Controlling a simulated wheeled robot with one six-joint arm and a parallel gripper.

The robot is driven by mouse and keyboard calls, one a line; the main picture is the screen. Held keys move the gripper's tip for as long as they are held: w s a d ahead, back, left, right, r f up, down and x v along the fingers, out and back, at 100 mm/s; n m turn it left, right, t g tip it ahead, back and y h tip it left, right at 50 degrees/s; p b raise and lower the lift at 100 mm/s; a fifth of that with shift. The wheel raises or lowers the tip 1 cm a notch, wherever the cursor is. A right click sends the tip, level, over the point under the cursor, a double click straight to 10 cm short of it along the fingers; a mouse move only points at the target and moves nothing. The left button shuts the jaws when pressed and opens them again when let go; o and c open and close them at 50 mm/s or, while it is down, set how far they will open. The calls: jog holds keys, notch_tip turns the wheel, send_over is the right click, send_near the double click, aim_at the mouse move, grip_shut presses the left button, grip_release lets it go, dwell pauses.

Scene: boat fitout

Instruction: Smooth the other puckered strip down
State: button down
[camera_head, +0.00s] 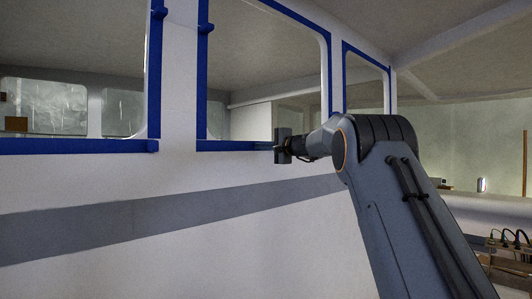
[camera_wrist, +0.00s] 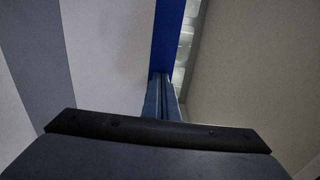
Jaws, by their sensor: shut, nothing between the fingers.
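Blue strips edge the windows in a white wall. The middle window's bottom strip (camera_head: 225,146) runs to my gripper (camera_head: 263,146), which hides part of it. My gripper is shut and empty, its tips at or close to this strip; I cannot tell if they touch. In the wrist view, my shut fingers (camera_wrist: 161,80) point along a blue strip (camera_wrist: 168,35), and their tips overlap it. The left window's bottom strip (camera_head: 75,146) and right side strip (camera_head: 154,75) show small raised bits near their ends. I cannot make out clear puckers under my fingers.
A grey band (camera_head: 150,217) crosses the wall below the windows. The window openings show the cabin inside. A third blue-edged window (camera_head: 367,82) is behind my arm. A bench with cables (camera_head: 505,240) stands at the lower right.

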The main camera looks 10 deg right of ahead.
aim_at(243, 146)
jog(key=shift+s+a+b, duration=0.15)
jog(key=shift+a+b, duration=0.2)
jog(key=shift+a, duration=0.05)
jog(key=shift+s+a+f+b, duration=0.1)
jog(key=shift+s+a+b, duration=0.15)
jog(key=shift+a+b, duration=0.35)
jog(key=shift+s+a+b, duration=0.2)
jog(key=shift+a+b, duration=0.15)
jog(key=shift+b, duration=0.3)
jog(key=shift+d, duration=0.1)
jog(key=shift+s+d+b, duration=0.1)
jog(key=shift+s+b, duration=0.1)
jog(key=shift+b, duration=0.15)
jog(key=shift+s+a+b, duration=0.35)
jog(key=shift+a+b, duration=0.5)
jog(key=shift+b, duration=0.2)
jog(key=shift+s+a+b, duration=0.4)
jog(key=shift+a+b, duration=0.2)
jog(key=shift+a, duration=0.15)
